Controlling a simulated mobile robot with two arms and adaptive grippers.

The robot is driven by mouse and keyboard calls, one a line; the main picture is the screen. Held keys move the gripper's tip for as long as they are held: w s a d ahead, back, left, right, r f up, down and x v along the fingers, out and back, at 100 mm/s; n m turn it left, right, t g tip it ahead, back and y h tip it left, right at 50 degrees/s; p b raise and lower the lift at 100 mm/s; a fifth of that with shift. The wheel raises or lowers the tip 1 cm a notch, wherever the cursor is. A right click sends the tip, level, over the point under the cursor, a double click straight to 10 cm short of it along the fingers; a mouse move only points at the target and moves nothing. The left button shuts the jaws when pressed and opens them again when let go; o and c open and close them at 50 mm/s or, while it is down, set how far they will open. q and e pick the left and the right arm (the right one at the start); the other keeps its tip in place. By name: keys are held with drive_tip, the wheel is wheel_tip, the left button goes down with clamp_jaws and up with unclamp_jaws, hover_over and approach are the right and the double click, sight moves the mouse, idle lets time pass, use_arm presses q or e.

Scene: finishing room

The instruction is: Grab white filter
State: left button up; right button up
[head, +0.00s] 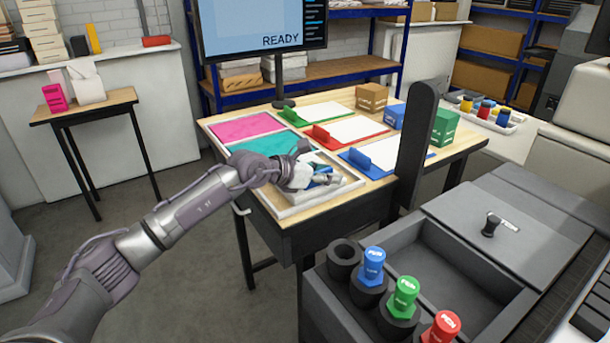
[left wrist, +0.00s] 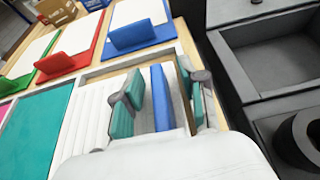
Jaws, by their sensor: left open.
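A white ribbed panel (left wrist: 88,118), which looks like the white filter, lies in the near compartment of the wooden tray, beside the teal section (left wrist: 38,128). In the head view my gripper mostly hides this compartment. My left gripper (left wrist: 163,94) is open above the tray, its teal-padded fingers apart. A blue upright slab (left wrist: 160,98) shows between the fingers, with a brown edge beside it. I cannot tell if the fingers touch them. The ribbed panel is outside the fingers, to their left. The left gripper also shows in the head view (head: 322,180). My right gripper is out of view.
The table holds pink (head: 245,126) and teal (head: 268,145) sections, and green, red and blue boards with white sheets. Boxes (head: 372,97) stand behind them. At front right, a grey open bin (head: 450,265) and blue, green and red capped pegs stand close by.

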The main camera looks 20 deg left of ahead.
use_arm(q)
clamp_jaws()
drive_tip(key=shift+a+r, duration=0.1)
drive_tip(key=shift+r, duration=0.05)
